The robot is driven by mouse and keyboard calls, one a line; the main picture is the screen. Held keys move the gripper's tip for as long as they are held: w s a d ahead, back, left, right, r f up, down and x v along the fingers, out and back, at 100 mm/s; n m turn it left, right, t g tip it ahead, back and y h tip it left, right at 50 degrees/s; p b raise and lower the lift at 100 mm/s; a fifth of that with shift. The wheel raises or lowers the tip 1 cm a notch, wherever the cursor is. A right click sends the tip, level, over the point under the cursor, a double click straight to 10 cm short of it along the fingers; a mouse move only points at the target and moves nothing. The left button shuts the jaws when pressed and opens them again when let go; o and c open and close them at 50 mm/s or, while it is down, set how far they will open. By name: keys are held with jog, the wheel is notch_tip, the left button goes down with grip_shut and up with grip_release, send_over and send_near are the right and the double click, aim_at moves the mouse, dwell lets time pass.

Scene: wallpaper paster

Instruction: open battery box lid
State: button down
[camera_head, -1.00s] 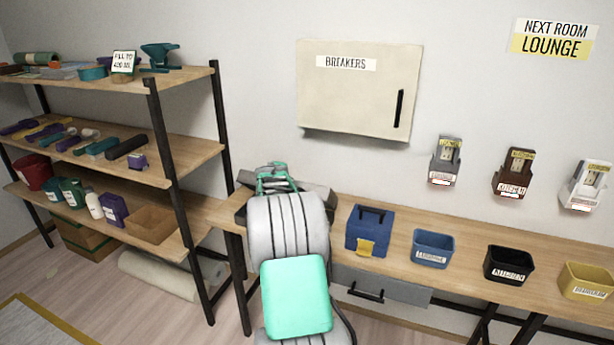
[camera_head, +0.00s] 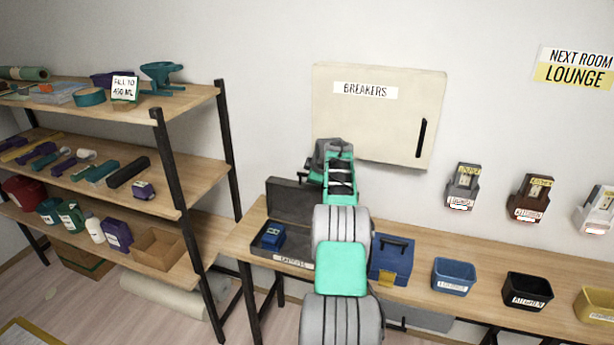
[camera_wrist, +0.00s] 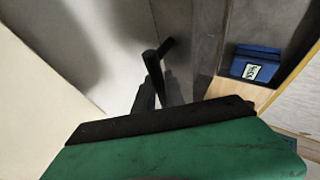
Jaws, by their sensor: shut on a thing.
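The grey box (camera_head: 266,252) stands at the left end of the bench, with its dark grey lid (camera_head: 290,200) raised upright at the back. A small blue item (camera_head: 272,235) with a white label lies inside; a blue labelled item also shows in the wrist view (camera_wrist: 255,64). The label on the box front is too small to read. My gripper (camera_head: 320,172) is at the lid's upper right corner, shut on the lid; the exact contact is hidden. In the wrist view my dark fingers (camera_wrist: 157,85) reach toward a grey surface.
A blue case (camera_head: 390,262) with a yellow latch stands right of my arm. Blue, black and yellow bins (camera_head: 453,277) line the bench further right. The breaker cabinet (camera_head: 375,120) hangs behind my gripper. A loaded shelf (camera_head: 110,195) stands at left.

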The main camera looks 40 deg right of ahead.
jog(key=shift+w+d, duration=0.5)
jog(key=shift+d, duration=0.05)
jog(key=c, duration=1.6)
grip_release()
jog(key=shift+w+f, duration=0.1)
jog(key=shift+c, duration=0.2)
jog(key=shift+o, duration=1.2)
jog(key=shift+s+d, duration=0.1)
jog(key=shift+s, duration=0.15)
jog(key=b+v, duration=0.2)
jog(key=v, duration=0.5)
jog(key=shift+s+b, duration=0.1)
jog(key=shift+b, duration=0.3)
jog(key=shift+s+r, duration=0.1)
jog(key=shift+r, duration=0.2)
